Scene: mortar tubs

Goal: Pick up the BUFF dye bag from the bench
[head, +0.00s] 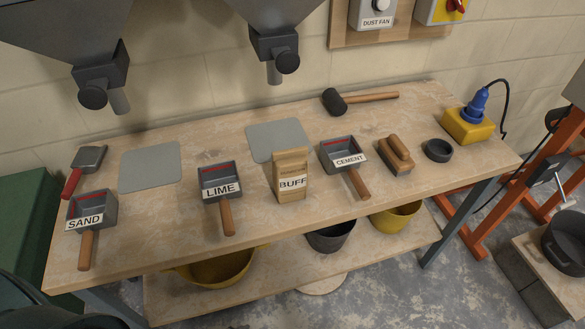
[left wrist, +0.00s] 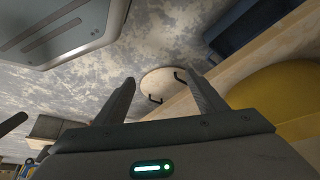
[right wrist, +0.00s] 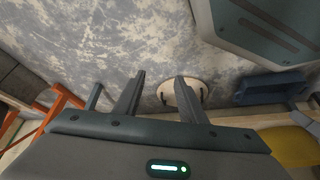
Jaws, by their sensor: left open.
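The BUFF dye bag (head: 291,168) is a tan paper bag with a white BUFF label. It stands upright on the wooden bench (head: 265,228), between the LIME scoop and the CEMENT scoop. Neither gripper is near it, and neither shows in the head view. My left gripper (left wrist: 160,82) is open and empty in the left wrist view, over the floor beside the bench's lower shelf. My right gripper (right wrist: 160,78) has its fingers apart with nothing between them in the right wrist view, also over the floor. The bag shows in neither wrist view.
The LIME scoop (head: 220,182) is left of the bag and the CEMENT scoop (head: 342,155) right of it; the SAND scoop (head: 92,212) is further left. A mallet (head: 336,102) lies behind. Two hoppers (head: 275,50) hang above the bench's back. A wooden brush (head: 395,155) sits right.

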